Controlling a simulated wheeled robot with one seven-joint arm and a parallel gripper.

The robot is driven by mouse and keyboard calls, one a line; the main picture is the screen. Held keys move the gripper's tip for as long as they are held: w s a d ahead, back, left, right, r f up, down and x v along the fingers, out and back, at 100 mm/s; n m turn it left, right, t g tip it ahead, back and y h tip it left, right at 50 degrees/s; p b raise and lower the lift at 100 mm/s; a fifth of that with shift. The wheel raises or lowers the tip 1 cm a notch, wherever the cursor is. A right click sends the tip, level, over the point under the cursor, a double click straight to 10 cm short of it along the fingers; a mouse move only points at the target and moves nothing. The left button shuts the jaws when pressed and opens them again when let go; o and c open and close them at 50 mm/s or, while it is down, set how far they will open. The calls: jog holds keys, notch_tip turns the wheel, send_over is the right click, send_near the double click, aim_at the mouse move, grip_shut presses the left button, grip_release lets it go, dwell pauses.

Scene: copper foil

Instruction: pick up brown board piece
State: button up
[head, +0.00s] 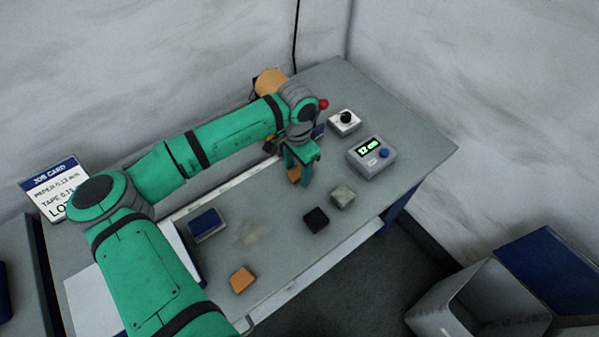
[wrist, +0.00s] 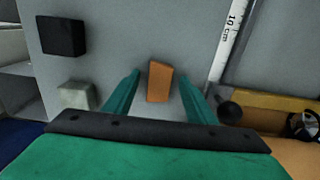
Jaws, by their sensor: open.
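A small brown board piece (wrist: 160,82) lies on the grey table between my fingers in the wrist view. It also shows in the head view (head: 294,174), partly hidden by my gripper. My gripper (head: 298,178) points down over it and is open. In the wrist view the two green fingers (wrist: 159,75) stand on either side of the piece, with a gap on each side. A second orange-brown piece (head: 242,280) lies apart, near the table's front edge at the left.
A black block (head: 316,220) and a grey block (head: 343,197) sit right of my gripper. A meter with a lit display (head: 371,157) and a white box with a black knob (head: 344,122) stand farther right. A ruler (wrist: 232,40) lies beside the piece. A blue-topped block (head: 205,224) is left.

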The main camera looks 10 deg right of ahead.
jog(key=c, duration=1.1)
jog(key=shift+c, duration=0.2)
jog(key=shift+r, duration=0.1)
jog(key=shift+r, duration=0.5)
jog(key=s+a+r, duration=0.6)
jog(key=s+r, duration=0.5)
jog(key=s, duration=0.1)
jog(key=shift+s+a+r, duration=0.15)
jog(key=shift+s+r, duration=0.1)
jog(key=shift+r, duration=0.15)
